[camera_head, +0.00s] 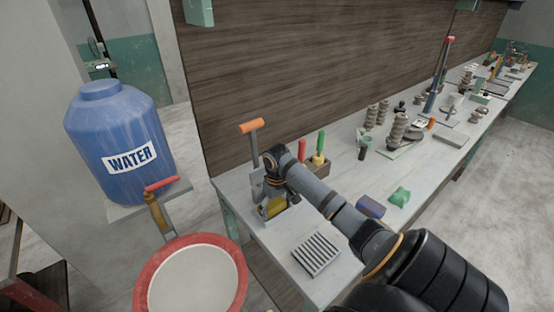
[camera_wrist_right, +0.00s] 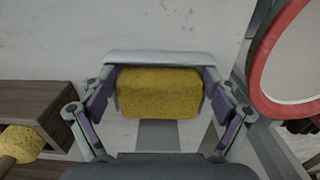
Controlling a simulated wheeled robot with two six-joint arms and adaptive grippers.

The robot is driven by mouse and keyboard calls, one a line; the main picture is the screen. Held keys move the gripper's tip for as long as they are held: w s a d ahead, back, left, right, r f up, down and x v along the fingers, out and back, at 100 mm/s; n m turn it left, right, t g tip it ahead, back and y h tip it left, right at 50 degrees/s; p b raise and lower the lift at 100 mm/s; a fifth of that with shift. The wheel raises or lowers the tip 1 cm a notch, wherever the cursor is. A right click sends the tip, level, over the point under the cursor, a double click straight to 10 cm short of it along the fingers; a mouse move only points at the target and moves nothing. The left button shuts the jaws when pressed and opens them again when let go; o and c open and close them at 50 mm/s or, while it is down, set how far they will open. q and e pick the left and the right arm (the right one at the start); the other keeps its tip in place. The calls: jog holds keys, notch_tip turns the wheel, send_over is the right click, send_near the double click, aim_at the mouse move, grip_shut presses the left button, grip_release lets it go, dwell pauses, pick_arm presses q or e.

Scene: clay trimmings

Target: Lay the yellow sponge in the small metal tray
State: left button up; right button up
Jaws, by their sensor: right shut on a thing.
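My right gripper (camera_head: 268,200) is low over the near left end of the bench. It is shut on the yellow sponge (camera_head: 272,208). In the right wrist view, the sponge (camera_wrist_right: 160,92) sits between the two fingers of the gripper (camera_wrist_right: 160,85). A pale metal edge (camera_wrist_right: 160,57) runs close along its far side; I cannot tell for sure whether it is the small metal tray's rim. The gripper hides most of what is under the sponge, so I cannot tell whether the sponge touches anything below. My left gripper is not in view.
A wooden box (camera_head: 318,168) with red- and green-handled tools stands beside the gripper. An orange-handled tool (camera_head: 251,127) rises behind it. A red-rimmed basin (camera_head: 236,252) is at front left.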

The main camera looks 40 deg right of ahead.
jog(key=o, duration=0.8)
notch_tip(320, 180, up, 8)
jog(key=shift+f, duration=0.25)
